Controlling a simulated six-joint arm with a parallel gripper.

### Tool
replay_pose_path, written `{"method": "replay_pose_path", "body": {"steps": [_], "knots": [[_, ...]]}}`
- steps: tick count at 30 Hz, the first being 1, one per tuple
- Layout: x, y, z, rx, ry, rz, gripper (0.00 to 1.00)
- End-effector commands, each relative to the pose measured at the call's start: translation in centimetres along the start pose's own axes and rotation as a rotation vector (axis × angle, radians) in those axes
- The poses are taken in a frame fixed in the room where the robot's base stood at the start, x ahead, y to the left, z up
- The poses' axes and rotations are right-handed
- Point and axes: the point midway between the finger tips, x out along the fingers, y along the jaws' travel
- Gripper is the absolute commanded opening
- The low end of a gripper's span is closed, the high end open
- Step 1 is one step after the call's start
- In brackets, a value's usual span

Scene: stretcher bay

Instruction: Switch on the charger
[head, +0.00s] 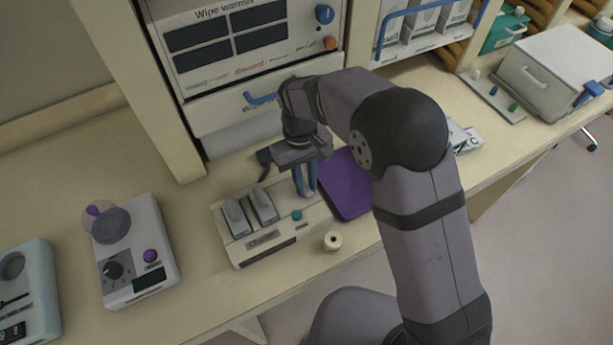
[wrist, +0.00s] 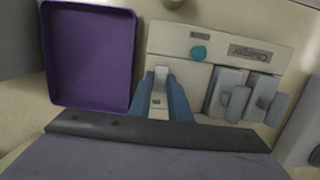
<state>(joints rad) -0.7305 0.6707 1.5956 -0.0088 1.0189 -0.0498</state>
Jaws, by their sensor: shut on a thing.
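The charger (head: 282,253) is a cream box on the counter, with its label on the front. Two grey battery-like blocks (head: 250,208) sit side by side in its left part. A round teal button (head: 297,215) is on its top near the label; it also shows in the wrist view (wrist: 199,52). My gripper (head: 305,190) points down over the right back part of the charger. In the wrist view its blue fingers (wrist: 165,98) are shut on a small pale grey piece (wrist: 160,80) at the charger's surface. I cannot tell what this piece is. The teal button is apart from the fingers.
A purple tray (head: 346,185) lies right beside the charger, close to my fingers. A small cream spool (head: 333,241) stands in front. A device with a dial (head: 137,255) is to the left. The wipe warmer cabinet (head: 245,40) with a blue handle rises behind.

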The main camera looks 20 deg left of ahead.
Motion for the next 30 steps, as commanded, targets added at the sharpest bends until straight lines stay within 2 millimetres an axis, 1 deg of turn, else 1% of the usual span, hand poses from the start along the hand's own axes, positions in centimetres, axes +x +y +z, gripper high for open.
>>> {"method": "replay_pose_path", "body": {"steps": [1, 6, 17, 18, 19, 20, 30], "knots": [[-0.43, -0.03, -0.19, -0.001, -0.019, 0.000, 0.00], [-0.23, -0.03, -0.34, -0.001, -0.064, 0.000, 0.00], [-0.13, -0.01, -0.40, 0.000, -0.070, 0.000, 0.00], [-0.13, -0.01, -0.41, 0.000, -0.069, 0.000, 0.27], [-0.12, -0.01, -0.40, 0.000, -0.069, 0.000, 0.34], [-0.12, -0.01, -0.39, 0.000, -0.070, 0.000, 0.36], [-0.21, 0.00, -0.37, 0.000, -0.071, 0.000, 0.36]]}}
